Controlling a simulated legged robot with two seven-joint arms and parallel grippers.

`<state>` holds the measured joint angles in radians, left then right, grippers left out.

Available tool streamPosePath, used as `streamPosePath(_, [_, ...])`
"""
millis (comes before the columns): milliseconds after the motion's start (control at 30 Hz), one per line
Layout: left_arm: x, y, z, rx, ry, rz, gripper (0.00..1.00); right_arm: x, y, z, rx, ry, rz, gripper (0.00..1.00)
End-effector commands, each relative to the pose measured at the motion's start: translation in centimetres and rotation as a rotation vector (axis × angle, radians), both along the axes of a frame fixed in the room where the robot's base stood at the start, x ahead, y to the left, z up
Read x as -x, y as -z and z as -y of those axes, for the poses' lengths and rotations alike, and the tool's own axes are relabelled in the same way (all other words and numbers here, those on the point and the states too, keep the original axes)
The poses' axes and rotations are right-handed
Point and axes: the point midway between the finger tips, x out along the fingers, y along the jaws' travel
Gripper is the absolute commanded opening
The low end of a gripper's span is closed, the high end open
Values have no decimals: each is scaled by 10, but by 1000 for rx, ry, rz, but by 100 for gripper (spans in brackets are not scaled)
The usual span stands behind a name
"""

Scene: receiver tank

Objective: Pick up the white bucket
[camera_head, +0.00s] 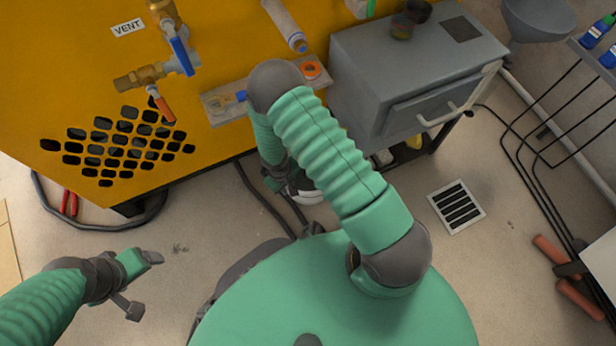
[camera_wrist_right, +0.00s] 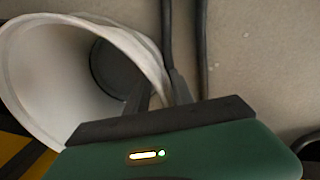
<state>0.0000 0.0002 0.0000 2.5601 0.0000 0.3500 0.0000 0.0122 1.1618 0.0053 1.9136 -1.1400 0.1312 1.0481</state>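The white bucket (camera_head: 306,192) stands low in front of the yellow tank in the head view, mostly hidden behind my right arm. In the right wrist view the white bucket (camera_wrist_right: 50,75) shows its open mouth and pale inside, with a dark round area within. My right gripper (camera_wrist_right: 162,82) is at its rim, one dark finger on the inner side and one on the outer side. Whether the fingers press on the wall is not clear. In the head view my right gripper (camera_head: 278,180) is partly hidden by the arm. My left gripper (camera_head: 146,284) is open and empty above the floor.
The yellow tank (camera_head: 60,80) with valves and a vent grille fills the upper left. A grey cabinet (camera_head: 390,70) stands right of the bucket. Dark hoses (camera_head: 262,200) run along the floor near it. A floor drain (camera_head: 456,207) and a wire rack lie further right.

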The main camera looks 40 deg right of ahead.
Motion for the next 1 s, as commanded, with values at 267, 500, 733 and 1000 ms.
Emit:
streamPosePath(267, [0,-1,0,0,0,1,77,0,-1,0,0,0,0,0])
streamPosePath(500, [0,-1,0,0,0,0,77,0,-1,0,0,0,0,0])
streamPosePath(733, [0,-1,0,0,0,0,77,0,-1,0,0,-1,0,0])
streamPosePath(1000, [0,-1,0,0,0,0,77,0,-1,0,0,-1,0,0])
